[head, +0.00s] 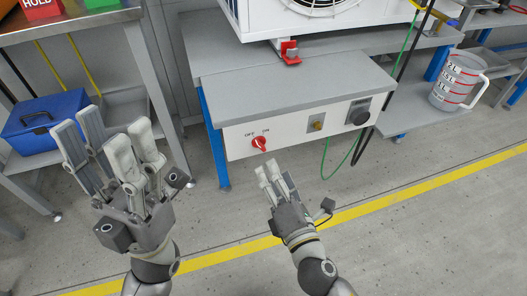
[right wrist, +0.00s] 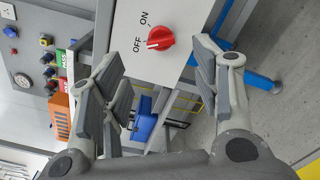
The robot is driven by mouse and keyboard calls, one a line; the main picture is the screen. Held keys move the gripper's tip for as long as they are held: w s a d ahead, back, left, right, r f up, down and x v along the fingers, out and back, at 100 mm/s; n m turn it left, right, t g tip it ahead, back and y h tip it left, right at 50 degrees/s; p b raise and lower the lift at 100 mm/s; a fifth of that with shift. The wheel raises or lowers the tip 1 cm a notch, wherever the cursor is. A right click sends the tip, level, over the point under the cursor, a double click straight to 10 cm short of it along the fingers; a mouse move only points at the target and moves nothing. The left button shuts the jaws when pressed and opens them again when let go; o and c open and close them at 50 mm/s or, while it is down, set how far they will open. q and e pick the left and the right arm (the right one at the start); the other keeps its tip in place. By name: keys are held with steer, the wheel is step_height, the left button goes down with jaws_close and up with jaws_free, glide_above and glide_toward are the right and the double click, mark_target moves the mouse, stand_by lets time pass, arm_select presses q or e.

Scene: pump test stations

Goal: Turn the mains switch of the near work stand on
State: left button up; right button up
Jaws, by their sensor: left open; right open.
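The mains switch is a red rotary knob (head: 259,143) on the white front panel (head: 285,128) of the near work stand. OFF and ON are printed beside it. In the right wrist view the knob (right wrist: 160,38) shows a white mark turned towards OFF. My right gripper (head: 270,172) is open and empty, just below and in front of the knob in the head view. In the right wrist view the knob appears between and beyond the open fingers (right wrist: 158,65), with no visible contact. My left gripper (head: 108,142) is open and empty, left of the stand.
A green cable (head: 325,158) hangs below. A blue toolbox (head: 42,120) is on the left bench's shelf; a measuring jug (head: 457,80) stands at right. Floor with a yellow line (head: 400,187) is clear.

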mark_target(263, 148)
steer(key=b+x, duration=0.1)
steer(key=x, duration=0.7)
steer(key=shift+f, duration=0.1)
steer(key=shift+w+a, duration=0.2)
steer(key=shift+w, duration=0.45)
steer(key=c, duration=1)
